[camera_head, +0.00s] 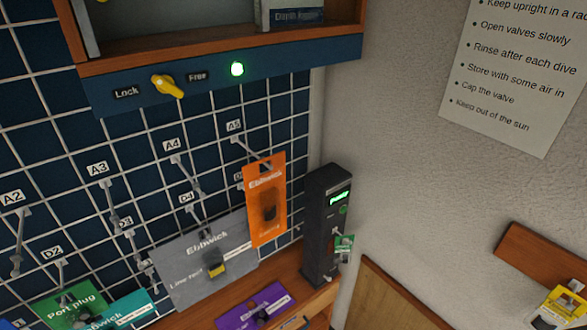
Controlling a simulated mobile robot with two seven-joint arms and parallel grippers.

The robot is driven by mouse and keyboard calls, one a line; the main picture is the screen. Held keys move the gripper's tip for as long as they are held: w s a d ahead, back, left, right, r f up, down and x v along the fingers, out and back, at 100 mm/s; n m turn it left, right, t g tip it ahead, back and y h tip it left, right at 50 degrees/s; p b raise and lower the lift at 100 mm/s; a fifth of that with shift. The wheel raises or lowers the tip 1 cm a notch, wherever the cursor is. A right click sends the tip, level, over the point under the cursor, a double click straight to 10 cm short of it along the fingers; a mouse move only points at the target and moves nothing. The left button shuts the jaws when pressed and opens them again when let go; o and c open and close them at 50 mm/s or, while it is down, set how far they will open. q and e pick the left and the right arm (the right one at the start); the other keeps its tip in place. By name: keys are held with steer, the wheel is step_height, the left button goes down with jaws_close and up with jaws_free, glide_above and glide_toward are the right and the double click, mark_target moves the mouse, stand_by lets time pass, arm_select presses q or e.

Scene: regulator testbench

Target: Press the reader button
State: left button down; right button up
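The reader is an upright dark grey box (322,235) on the wooden ledge at the right end of the grid wall. Its small display (340,198) glows green with text too small to read surely. Just below the display is a small round green spot (343,210), which looks like the button. A green and white card or tag (344,247) sits at the lower front of the reader; I cannot tell how it is attached. Neither of my grippers is in view.
An orange package (265,200) hangs just left of the reader, with a grey package (207,260) beside it. A purple package (256,306) lies below. Above are a yellow Lock/Free knob (167,86) and a lit green lamp (237,69). Space right of the reader looks clear.

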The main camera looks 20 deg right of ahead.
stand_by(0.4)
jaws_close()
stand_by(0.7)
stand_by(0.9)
